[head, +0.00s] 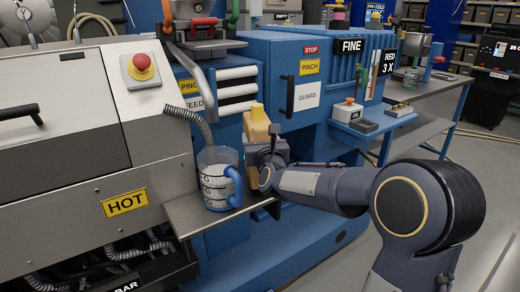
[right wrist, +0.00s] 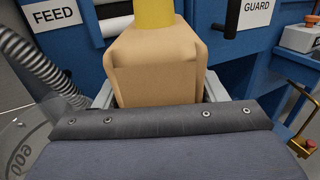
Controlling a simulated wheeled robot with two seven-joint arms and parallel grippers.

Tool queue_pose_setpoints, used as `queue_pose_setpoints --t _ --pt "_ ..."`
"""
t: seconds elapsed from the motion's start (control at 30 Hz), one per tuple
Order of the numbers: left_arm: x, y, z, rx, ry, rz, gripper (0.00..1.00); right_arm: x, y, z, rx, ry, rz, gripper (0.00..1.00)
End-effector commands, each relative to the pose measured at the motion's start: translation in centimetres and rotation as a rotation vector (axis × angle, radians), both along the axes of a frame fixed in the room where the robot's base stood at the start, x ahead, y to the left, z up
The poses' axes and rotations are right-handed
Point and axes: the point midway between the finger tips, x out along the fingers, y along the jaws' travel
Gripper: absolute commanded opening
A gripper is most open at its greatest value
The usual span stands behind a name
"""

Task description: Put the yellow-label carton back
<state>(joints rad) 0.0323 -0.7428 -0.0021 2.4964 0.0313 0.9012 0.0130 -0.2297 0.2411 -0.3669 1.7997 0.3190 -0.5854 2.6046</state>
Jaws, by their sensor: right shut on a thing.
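The tan carton (head: 258,128) with a yellow top (head: 257,111) is upright in front of the blue machine, beside the measuring jug. My right gripper (head: 268,155) is shut on the carton around its lower part. In the right wrist view the carton (right wrist: 155,72) fills the middle, its yellow top cut off by the frame edge. Grey fingers of my right gripper (right wrist: 160,88) show on both sides of it. The dark wrist cover hides the carton's bottom, so I cannot tell whether it touches the shelf. My left gripper is not in view.
A clear measuring jug (head: 213,172) with a blue handle stands left of the carton on a metal shelf (head: 195,218), below a grey hose (head: 190,117). A blue side shelf (head: 385,127) with a small box (head: 348,111) is at right. The GUARD door handle (head: 289,96) juts out behind.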

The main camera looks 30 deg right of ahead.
Motion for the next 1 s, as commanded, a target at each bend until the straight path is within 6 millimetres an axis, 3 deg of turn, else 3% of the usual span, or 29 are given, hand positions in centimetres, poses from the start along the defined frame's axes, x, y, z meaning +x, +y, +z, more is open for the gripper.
queue_pose_setpoints --t 0.03,0.13,0.5,0.53,0.67,1.0 --pt "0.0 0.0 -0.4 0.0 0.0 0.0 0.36 0.0 0.0 -1.3 0.0 0.005 0.0 0.13" --pt "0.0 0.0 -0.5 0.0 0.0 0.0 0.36 -0.1 0.1 -2.2 0.0 0.003 0.001 0.13" --pt "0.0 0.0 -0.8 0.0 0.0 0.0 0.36 -0.1 0.1 -2.5 0.001 0.0 0.001 0.13" --pt "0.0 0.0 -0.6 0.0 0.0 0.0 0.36 -0.1 0.1 -2.4 0.001 0.001 0.001 0.69" --pt "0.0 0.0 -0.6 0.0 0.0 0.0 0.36 -0.1 0.1 -2.4 0.0 0.001 0.001 0.86" --pt "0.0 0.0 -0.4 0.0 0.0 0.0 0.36 -0.2 0.1 -2.2 0.001 0.001 0.002 0.87"
